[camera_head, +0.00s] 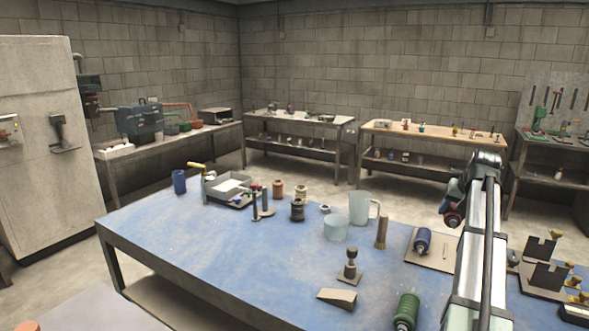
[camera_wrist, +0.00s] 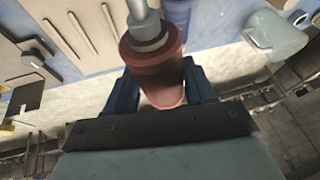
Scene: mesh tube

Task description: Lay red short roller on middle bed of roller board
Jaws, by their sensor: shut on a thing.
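My gripper (camera_head: 449,205) is in the air above the right part of the blue table. Its blue fingers (camera_wrist: 161,92) are shut on the red short roller (camera_wrist: 152,66), one on each side. The roller has a grey metal shaft end pointing away from the wrist. In the head view the red roller (camera_head: 453,219) hangs below my wrist, apart from the board. The roller board (camera_head: 440,262) lies on the table below, with a blue roller (camera_head: 423,240) on its left side. In the wrist view the pale board (camera_wrist: 98,52) shows narrow slots; the held roller hides part of it.
A brown upright cylinder (camera_head: 381,232), a clear jug (camera_head: 359,208) and a dark stand (camera_head: 350,265) are left of the board. A green roller (camera_head: 406,311) lies in front. Dark brackets (camera_head: 541,262) stand to the right. The table's left front is clear.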

